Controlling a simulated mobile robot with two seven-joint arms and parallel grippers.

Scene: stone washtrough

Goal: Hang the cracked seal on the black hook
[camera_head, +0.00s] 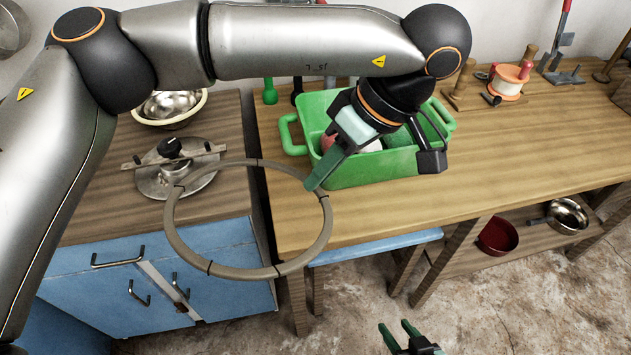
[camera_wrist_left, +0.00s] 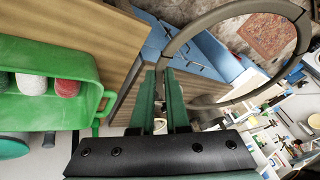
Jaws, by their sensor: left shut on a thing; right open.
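The seal is a large grey-brown ring (camera_head: 174,232) with thin dark bands across it. My left gripper (camera_head: 316,181) is shut on its right side and holds it in the air in front of the bench edge and the blue cabinet. The ring (camera_wrist_left: 296,40) also shows in the left wrist view, running out from between the fingers of the left gripper (camera_wrist_left: 161,92). A black upright piece (camera_head: 297,89) stands behind the green bin, partly hidden by my left arm; I cannot tell whether it is the black hook. My right gripper (camera_head: 398,334) is open and empty, low above the floor.
A metal lid (camera_head: 150,186) and a bowl (camera_head: 170,120) sit on the cabinet top at left. A spool (camera_head: 508,82) and tools stand at back right. The bench's middle right is clear.

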